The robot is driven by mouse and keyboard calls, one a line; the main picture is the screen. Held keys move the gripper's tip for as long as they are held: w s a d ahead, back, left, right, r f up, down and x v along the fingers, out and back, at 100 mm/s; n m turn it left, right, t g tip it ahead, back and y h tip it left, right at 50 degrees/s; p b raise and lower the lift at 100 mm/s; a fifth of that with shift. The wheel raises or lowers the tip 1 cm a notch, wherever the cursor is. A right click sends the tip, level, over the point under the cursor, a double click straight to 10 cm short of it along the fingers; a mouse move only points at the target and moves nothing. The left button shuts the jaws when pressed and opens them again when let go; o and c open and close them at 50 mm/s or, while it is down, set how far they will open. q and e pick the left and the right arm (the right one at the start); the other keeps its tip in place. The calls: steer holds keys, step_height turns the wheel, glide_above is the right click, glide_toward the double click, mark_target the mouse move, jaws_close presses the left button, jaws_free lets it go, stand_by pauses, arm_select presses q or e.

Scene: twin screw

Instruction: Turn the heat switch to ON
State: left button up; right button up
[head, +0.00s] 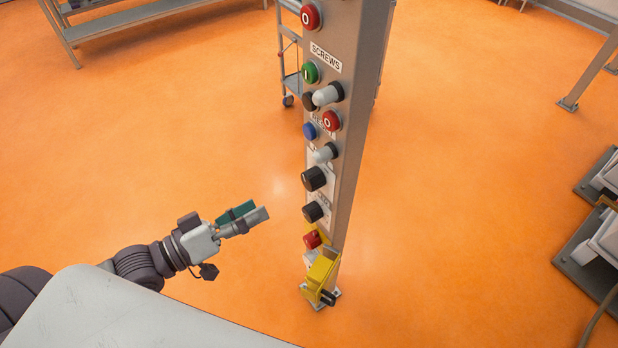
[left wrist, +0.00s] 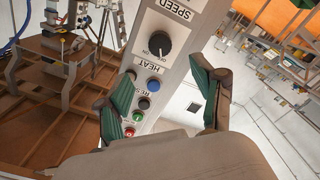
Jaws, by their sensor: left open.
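The heat switch, a round black knob, is on the grey control post, the upper of two black knobs in the head view (head: 315,178). In the left wrist view the knob (left wrist: 158,42) appears upside down, on a white plate with ON and OFF marks, beside the HEAT label (left wrist: 139,68). My right gripper is not in view.
The post carries a lower black knob (head: 313,211), a blue button (head: 310,131), a green button (head: 310,72), red buttons and protruding pale lamps (head: 325,152). A yellow box (head: 322,268) is near its foot. The orange floor around it is clear; a trolley (head: 290,60) stands behind.

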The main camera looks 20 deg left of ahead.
mark_target(306, 183)
arm_select(q)
steer(key=p+x, duration=0.1)
steer(key=x, duration=1)
steer(key=shift+w+d, duration=0.2)
steer(key=shift+w, duration=0.05)
steer(key=shift+w+d+p, duration=0.3)
steer(key=shift+w, duration=0.05)
